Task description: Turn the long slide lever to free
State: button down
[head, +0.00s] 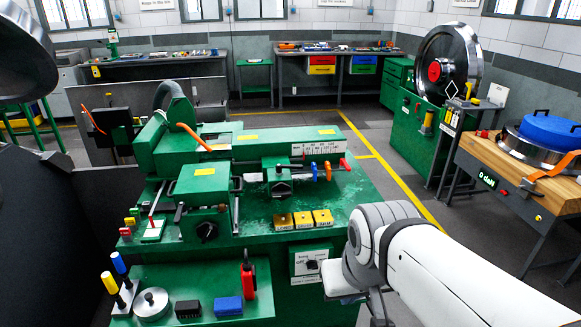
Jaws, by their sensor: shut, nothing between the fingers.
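The green lathe-like machine (250,190) stands in the middle of the head view. Several levers show on it: a dark upright rod (236,214) beside the front slide block, another dark rod (158,197) left of that block, and blue (313,171), orange (328,170) and red (345,163) handles at the right of the bed. I cannot tell which is the long slide lever, nor read its setting. My white arm reaches in from the lower right, its near links in front of the machine's right side. My gripper is not in view.
Three yellow blocks (303,219) sit on the machine's front ledge. A lower green shelf (190,285) holds a metal disc, dark and blue blocks and a red tool. A wooden bench (520,185) stands at the right. Floor is open around the yellow line (385,175).

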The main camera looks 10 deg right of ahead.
aim_at(278, 167)
jog(key=i, duration=1)
